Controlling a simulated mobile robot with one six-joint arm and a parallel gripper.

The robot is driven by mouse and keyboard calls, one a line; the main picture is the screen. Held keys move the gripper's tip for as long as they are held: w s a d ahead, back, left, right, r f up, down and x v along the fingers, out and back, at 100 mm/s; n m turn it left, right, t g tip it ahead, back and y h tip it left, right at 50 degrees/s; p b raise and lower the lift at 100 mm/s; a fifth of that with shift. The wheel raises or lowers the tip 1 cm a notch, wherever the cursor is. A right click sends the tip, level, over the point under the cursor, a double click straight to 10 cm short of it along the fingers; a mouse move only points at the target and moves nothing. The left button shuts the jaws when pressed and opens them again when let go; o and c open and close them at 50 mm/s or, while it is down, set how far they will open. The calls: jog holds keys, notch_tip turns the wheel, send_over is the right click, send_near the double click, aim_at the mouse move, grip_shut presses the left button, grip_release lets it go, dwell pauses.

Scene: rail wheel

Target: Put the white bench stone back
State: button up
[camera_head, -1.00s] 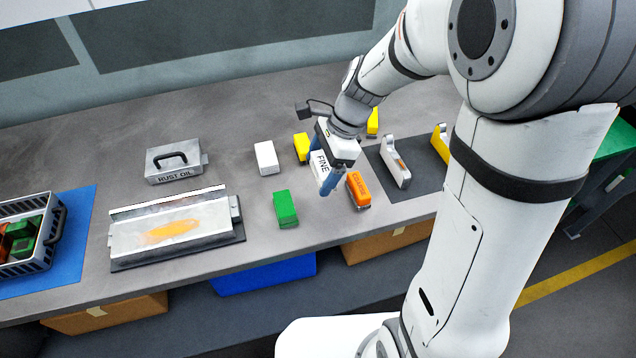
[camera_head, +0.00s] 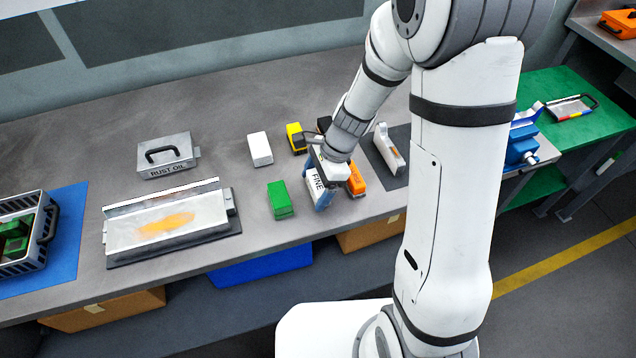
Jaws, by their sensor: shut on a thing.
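A white block marked FINE (camera_head: 316,184), which looks like the white bench stone, is in my gripper (camera_head: 319,186). The blue fingers are shut on it. It is above or at the bench near the front edge, between the green block (camera_head: 280,200) and the orange block (camera_head: 355,180); whether it touches the bench I cannot tell. A second, plain white block (camera_head: 260,149) lies on the bench to the left. My arm partly hides the orange block.
A yellow block (camera_head: 295,138) is behind my gripper. A metal holder (camera_head: 388,149) stands on a dark mat to the right. A rust oil box (camera_head: 167,157), a metal tray (camera_head: 160,223) and a crate (camera_head: 25,238) of green blocks are left. Bare bench lies around the plain white block.

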jog(key=shift+f, duration=0.15)
jog(key=o, duration=0.9)
jog(key=shift+o, duration=0.2)
jog(key=shift+r, duration=0.25)
jog(key=v, duration=1.1)
jog(key=s+d+r+n+t+h, duration=0.2)
jog(key=s+d+r+n, duration=0.2)
jog(key=s+n, duration=0.3)
jog(key=s+d+r+n+t+h, duration=0.2)
jog(key=s+d+r+n, duration=0.3)
jog(key=s+n, duration=0.1)
jog(key=shift+s+n+t, duration=0.3)
jog(key=shift+s+n, duration=0.05)
jog(key=shift+n, duration=0.55)
